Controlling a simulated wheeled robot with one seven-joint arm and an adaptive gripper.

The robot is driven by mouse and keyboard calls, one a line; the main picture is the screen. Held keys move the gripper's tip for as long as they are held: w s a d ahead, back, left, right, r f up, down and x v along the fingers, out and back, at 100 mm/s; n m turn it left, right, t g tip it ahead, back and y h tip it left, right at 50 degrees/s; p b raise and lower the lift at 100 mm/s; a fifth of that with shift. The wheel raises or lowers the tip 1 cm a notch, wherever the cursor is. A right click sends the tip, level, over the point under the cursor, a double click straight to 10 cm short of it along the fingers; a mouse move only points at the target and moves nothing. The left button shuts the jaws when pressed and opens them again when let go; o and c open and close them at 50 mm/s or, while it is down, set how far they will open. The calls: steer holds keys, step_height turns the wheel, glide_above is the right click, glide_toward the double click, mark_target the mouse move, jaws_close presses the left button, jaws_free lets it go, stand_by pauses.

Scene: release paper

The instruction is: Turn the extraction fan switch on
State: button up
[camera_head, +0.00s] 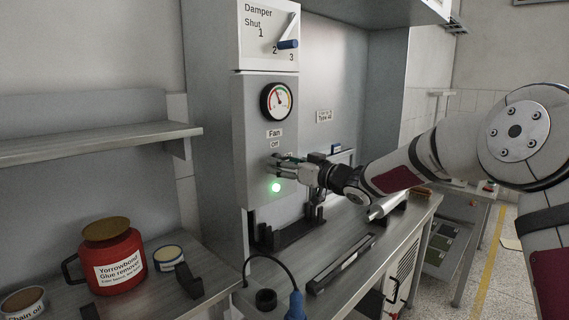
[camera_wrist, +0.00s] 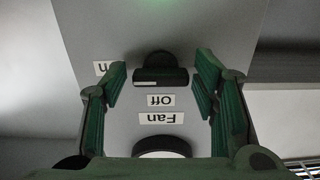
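The fan switch is a dark knob (camera_wrist: 160,76) with a white mark at its left, on the grey fan panel (camera_head: 247,120). In the upside-down wrist view, the "Off" label (camera_wrist: 160,100) and "Fan" label (camera_wrist: 161,118) sit below it, and a partly hidden label ending in "n" (camera_wrist: 101,68) is at left. My gripper (camera_wrist: 162,70) is open, with one green finger on either side of the knob and a gap at both sides. In the head view my gripper (camera_head: 279,168) is at the panel and hides most of the knob. A green lamp (camera_head: 276,187) glows just below it.
A round gauge (camera_head: 277,101) and a damper lever (camera_head: 288,42) are above. A black stand (camera_head: 285,233) and a dark bar (camera_head: 341,263) are on the bench below. A red glue remover can (camera_head: 113,262) and a small tin (camera_head: 168,257) stand at left.

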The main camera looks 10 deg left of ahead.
steer(key=shift+r, duration=0.1)
steer(key=v, duration=1.2)
steer(key=s+d+r+m+h, duration=0.2)
steer(key=s+d+m+h, duration=0.5)
steer(key=s+d+h, duration=0.9)
steer(key=s+d+f+m+g+y, duration=0.1)
steer(key=s+f+g, duration=0.2)
steer(key=s, duration=1)
steer(key=s+d+f+m+g, duration=0.1)
steer(key=s+f, duration=0.4)
steer(key=s, duration=0.8)
steer(key=shift+d+f+m+g+y, duration=0.35)
steer(key=shift+m+g, duration=0.25)
steer(key=shift+g, duration=0.5)
